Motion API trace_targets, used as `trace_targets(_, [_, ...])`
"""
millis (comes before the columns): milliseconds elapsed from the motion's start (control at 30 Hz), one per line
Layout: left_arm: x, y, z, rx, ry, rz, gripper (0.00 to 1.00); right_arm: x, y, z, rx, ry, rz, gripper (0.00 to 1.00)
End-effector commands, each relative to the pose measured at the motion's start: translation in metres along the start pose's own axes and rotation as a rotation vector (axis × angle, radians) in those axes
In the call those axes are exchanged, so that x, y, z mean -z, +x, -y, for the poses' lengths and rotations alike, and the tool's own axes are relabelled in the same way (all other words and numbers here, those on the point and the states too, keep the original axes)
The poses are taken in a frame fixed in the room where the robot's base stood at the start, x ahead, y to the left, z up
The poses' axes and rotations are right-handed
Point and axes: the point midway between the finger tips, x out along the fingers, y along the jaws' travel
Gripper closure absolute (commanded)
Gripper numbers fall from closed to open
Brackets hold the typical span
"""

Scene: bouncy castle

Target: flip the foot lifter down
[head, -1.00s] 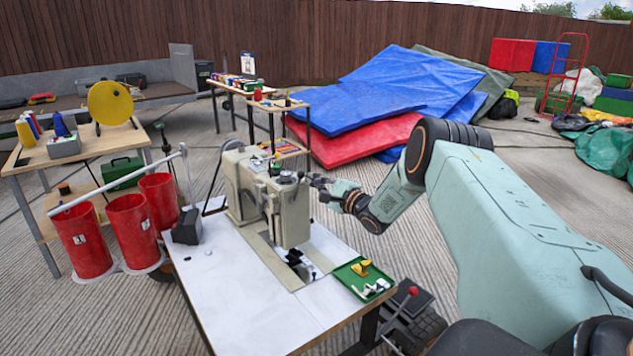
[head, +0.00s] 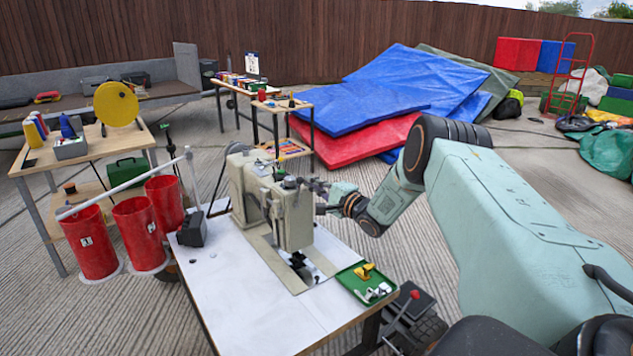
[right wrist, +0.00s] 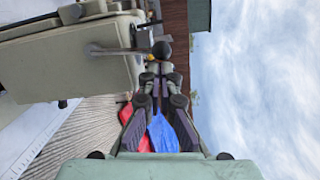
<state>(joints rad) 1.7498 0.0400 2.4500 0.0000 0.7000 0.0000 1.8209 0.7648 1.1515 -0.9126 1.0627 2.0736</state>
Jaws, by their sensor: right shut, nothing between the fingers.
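The sewing machine (head: 292,222), beige, stands on a white-topped table; part of its head fills the upper left of the right wrist view (right wrist: 70,65). A metal lever (right wrist: 120,49) with a black ball knob (right wrist: 161,50), apparently the foot lifter, projects from the head past its edge toward the sky side of that view, which appears turned sideways. My right gripper (right wrist: 160,75) is shut and empty, its tips appearing close to the knob; contact cannot be told. In the head view the gripper (head: 318,197) is beside the machine's right side. The lever is too small to make out there.
A green tray (head: 352,279) with small yellow and white parts sits at the table's right edge. Red bins (head: 136,232) and a thread stand are left of the machine. Blue and red folded sheets (head: 372,107) lie behind. The white tabletop (head: 245,290) is mostly clear in front.

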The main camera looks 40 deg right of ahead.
Motion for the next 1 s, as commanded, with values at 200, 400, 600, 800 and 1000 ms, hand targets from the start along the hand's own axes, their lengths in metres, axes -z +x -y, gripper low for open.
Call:
trace_targets(200, [0.0, -0.024, 0.0, 0.0, 0.0, 0.0, 0.6, -0.018, 0.002, 0.007, -0.029, -0.196, 0.002, 1.0])
trace_targets(400, [0.0, -0.038, 0.0, 0.0, 0.0, 0.0, 0.6, -0.033, 0.004, 0.006, -0.054, -0.384, 0.002, 1.0])
trace_targets(600, [0.0, -0.05, 0.0, 0.0, 0.0, 0.0, 0.6, -0.048, 0.007, 0.003, -0.079, -0.572, 0.002, 1.0])
trace_targets(800, [0.0, -0.058, 0.0, 0.0, 0.0, 0.0, 0.6, -0.061, 0.008, -0.004, -0.105, -0.758, 0.002, 1.0])
trace_targets(1000, [0.0, -0.061, 0.0, 0.0, 0.0, 0.0, 0.6, -0.072, 0.01, -0.012, -0.127, -0.924, 0.001, 1.0])
